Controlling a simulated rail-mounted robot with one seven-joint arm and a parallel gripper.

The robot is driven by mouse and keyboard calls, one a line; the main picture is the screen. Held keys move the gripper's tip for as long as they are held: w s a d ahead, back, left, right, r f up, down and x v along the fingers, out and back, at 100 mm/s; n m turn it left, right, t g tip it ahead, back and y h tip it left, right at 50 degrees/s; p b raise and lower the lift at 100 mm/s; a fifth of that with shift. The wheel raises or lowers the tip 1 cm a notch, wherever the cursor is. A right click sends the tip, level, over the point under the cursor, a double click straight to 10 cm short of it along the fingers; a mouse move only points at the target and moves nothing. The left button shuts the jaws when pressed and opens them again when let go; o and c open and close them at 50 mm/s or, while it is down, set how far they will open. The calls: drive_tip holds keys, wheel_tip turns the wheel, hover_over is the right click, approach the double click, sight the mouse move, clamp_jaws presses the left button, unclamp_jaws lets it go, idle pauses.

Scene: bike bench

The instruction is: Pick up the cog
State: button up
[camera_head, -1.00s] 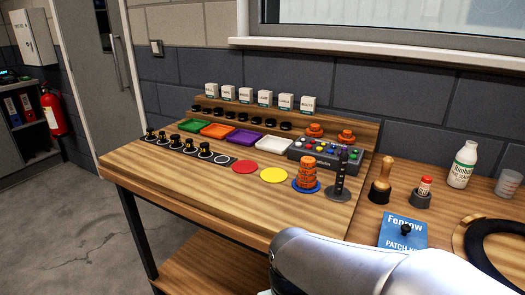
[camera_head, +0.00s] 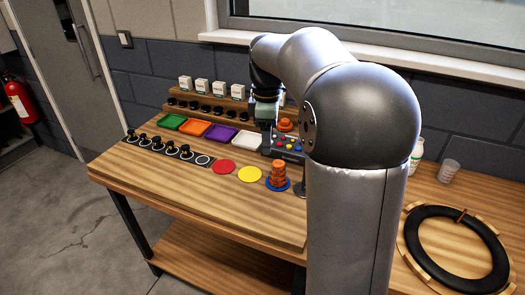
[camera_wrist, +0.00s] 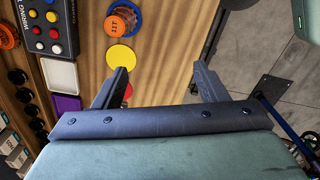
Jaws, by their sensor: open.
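Orange cogs are stacked (camera_head: 278,172) on a round blue base (camera_head: 277,186) near the bench's middle. The top one shows from above in the wrist view (camera_wrist: 118,30) at the top left, with dark lettering. Another orange piece (camera_head: 286,124) sits further back by the grey button box; it also shows in the wrist view (camera_wrist: 8,36). Which piece is the cog I cannot tell. My gripper (camera_wrist: 160,76) is open and empty above the bench, apart from both. In the head view its fingertips are hard to make out near the button box.
A yellow disc (camera_head: 249,174), a red disc (camera_head: 223,167) and coloured trays (camera_head: 221,133) lie left of the stack. The grey box (camera_head: 289,148) has coloured buttons. A black ring (camera_head: 417,240) lies at right. The front bench top is clear.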

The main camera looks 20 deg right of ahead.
drive_tip(key=w+d+r+n, duration=0.2)
drive_tip(key=w+d+n, duration=0.2)
drive_tip(key=w+d, duration=0.2)
hover_over(279, 163)
drive_tip(key=shift+n, duration=0.4)
drive_tip(key=f, duration=1.1)
drive_tip(key=shift+w+a+f, duration=0.1)
drive_tip(key=shift+a+f, duration=0.15)
drive_tip(key=shift+d+f+p, duration=0.15)
drive_tip(key=shift+f+p, duration=0.65)
drive_tip(key=shift+f, duration=1.8)
drive_tip(key=c, duration=1.1)
